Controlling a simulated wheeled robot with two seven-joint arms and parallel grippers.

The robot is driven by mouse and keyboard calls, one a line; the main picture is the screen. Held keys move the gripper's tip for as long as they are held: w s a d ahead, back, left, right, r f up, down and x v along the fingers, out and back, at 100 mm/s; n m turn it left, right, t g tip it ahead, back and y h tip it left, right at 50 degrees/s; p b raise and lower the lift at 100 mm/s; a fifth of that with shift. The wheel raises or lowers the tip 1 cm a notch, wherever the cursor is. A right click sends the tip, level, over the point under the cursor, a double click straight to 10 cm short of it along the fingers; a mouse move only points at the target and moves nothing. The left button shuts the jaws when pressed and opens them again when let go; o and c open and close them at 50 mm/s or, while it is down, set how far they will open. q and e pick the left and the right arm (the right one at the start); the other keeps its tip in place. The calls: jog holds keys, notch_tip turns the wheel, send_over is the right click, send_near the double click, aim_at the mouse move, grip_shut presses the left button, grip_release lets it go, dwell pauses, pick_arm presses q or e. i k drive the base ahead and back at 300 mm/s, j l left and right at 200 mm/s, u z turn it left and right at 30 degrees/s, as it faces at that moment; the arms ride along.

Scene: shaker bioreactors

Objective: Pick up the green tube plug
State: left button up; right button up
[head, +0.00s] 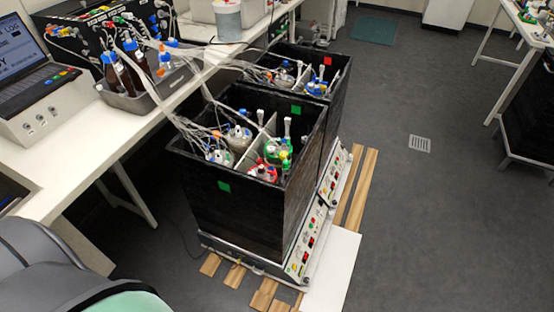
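A green-topped vessel (278,153) stands inside the near black shaker box (240,215), at its right side. Upright tubes and small fittings rise from its top. A red-topped vessel (264,172) stands just in front of it. Two vessels with white and blue fittings (238,137) stand at the left of the same box. A single green tube plug is too small to pick out among these fittings. Neither of my grippers is in view.
A second black box (335,95) stands behind the near one. Clear tubing (190,95) runs from the boxes to a bench (75,165) with a grey bottle tray (150,97). A grey chair (45,265) fills the lower left. The floor (430,220) at right is clear.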

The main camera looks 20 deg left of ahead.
aim_at(286, 166)
jog(key=i+l+u, duration=0.1)
jog(key=u, duration=0.3)
jog(key=l+u, duration=0.4)
jog(key=i+j, duration=0.05)
